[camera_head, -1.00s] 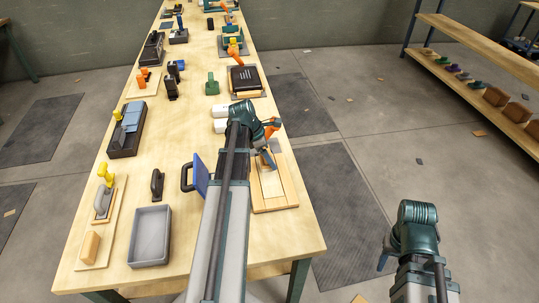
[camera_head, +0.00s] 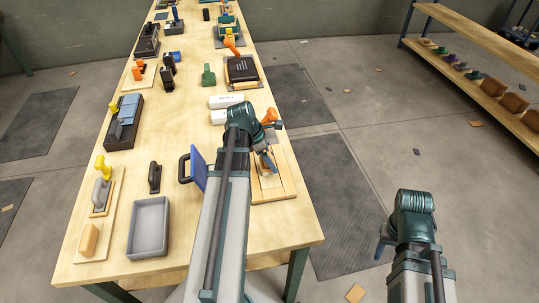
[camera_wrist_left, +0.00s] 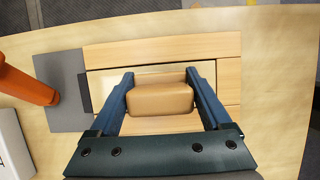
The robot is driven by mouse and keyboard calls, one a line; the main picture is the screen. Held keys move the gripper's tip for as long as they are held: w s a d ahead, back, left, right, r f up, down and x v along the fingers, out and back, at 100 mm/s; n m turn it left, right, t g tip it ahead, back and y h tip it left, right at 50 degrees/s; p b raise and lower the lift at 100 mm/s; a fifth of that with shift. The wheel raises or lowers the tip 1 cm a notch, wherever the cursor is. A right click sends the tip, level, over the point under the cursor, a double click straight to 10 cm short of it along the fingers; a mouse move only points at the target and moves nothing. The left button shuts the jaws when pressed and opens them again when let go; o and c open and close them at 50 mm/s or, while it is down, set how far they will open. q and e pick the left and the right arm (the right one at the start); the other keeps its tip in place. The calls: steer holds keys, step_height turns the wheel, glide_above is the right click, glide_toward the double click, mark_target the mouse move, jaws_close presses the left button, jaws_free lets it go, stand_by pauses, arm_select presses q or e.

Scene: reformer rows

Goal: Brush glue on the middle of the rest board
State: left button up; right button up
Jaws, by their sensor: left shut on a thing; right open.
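My left gripper (camera_head: 267,162) is shut on a tan, rounded block-like thing (camera_wrist_left: 160,99), seen between the two fingers in the left wrist view. It is over the rest board, a wooden board (camera_head: 287,171) with a paler middle strip, near the table's right edge. The board also shows in the left wrist view (camera_wrist_left: 160,48), with the pale strip (camera_wrist_left: 145,76) behind the held thing. I cannot tell whether the held thing touches the board. No glue is discernible. My right gripper (camera_head: 381,250) is open and empty, off the table's right side and partly hidden by its wrist.
An orange handle (camera_wrist_left: 24,82) and a grey plate (camera_wrist_left: 60,93) lie beside the board. White boxes (camera_head: 226,101) lie behind my left wrist. A blue-faced tool (camera_head: 198,169) stands left of my forearm. A grey tray (camera_head: 149,227) sits at the front left.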

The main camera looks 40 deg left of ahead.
arm_select(q)
steer(key=shift+s+d, duration=1.15)
steer(key=shift+s+d, duration=1.1)
steer(key=shift+d, duration=0.05)
steer(key=shift+w+r, duration=0.1)
step_height(320, 180, up, 6)
steer(key=p, duration=0.6)
step_height(320, 180, up, 3)
steer(key=p, duration=0.3)
